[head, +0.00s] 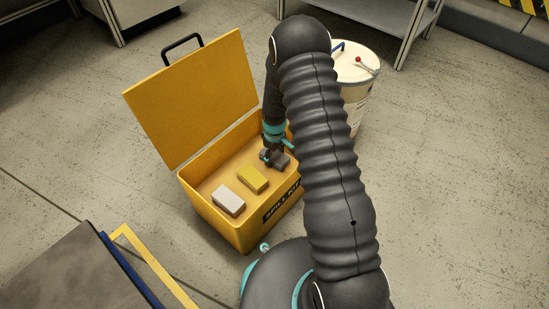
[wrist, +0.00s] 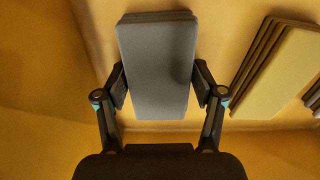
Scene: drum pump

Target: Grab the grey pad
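The grey pad (wrist: 157,70) is a rectangular block with layered edges. In the wrist view it lies between the two fingers of my gripper (wrist: 160,85), which press against its long sides. In the head view my gripper (head: 270,155) reaches down into the yellow box, and the grey pad (head: 280,161) shows partly beside the fingers. My gripper is shut on the grey pad. I cannot tell whether the pad is clear of the box floor.
The open yellow spill-kit box (head: 213,222) has its lid (head: 195,100) tilted up. A yellow pad (head: 253,179) and a white pad (head: 228,201) lie inside. A white drum (head: 356,75) stands behind my arm. A dark-topped cart (head: 65,270) is at lower left.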

